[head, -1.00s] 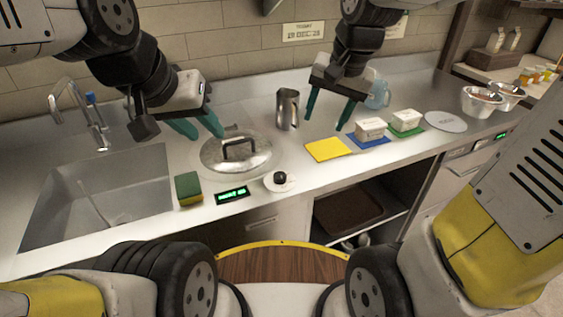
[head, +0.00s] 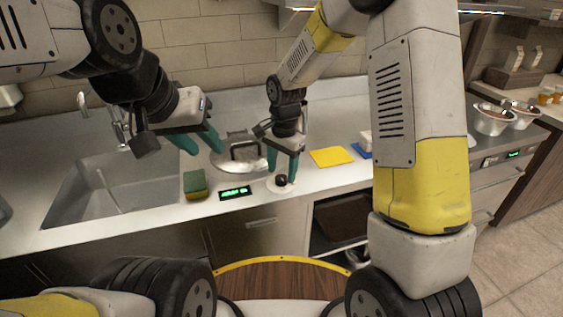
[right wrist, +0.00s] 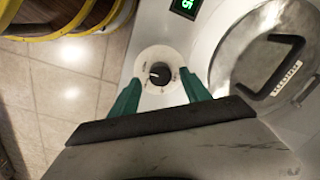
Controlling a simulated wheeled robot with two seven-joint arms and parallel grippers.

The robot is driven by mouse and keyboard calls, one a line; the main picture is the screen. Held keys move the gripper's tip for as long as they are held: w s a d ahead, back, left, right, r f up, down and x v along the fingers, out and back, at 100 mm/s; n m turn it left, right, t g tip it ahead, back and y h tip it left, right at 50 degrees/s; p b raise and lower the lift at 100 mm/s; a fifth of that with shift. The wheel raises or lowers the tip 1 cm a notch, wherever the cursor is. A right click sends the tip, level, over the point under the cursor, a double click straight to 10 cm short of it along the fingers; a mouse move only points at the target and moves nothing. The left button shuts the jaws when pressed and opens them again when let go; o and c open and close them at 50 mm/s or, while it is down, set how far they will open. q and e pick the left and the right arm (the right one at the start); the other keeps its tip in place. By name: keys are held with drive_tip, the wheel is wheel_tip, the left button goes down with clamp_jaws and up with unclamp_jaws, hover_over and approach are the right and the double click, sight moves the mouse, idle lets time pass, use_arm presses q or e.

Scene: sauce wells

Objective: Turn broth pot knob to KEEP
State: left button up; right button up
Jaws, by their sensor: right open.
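The black knob (head: 281,181) sits on a round white dial plate at the counter's front edge. The right wrist view shows the knob (right wrist: 160,73) and the markings around it, too small to read. My right gripper (head: 282,172) is open above the knob, its teal fingers on either side of it and pointing down. In the right wrist view the fingers (right wrist: 158,98) stand apart, with the knob between and beyond them. The lidded pot (head: 240,155) is behind the knob, partly hidden by my grippers. My left gripper (head: 202,143) is open and empty left of the pot lid.
A green-lit display (head: 235,192) lies left of the knob, and a green and yellow sponge (head: 195,184) further left beside the sink (head: 120,182). A yellow mat (head: 331,157) lies to the right. My right arm hides much of the right counter.

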drive_tip(key=shift+f, duration=1.05)
drive_tip(key=shift+c, duration=0.4)
clamp_jaws()
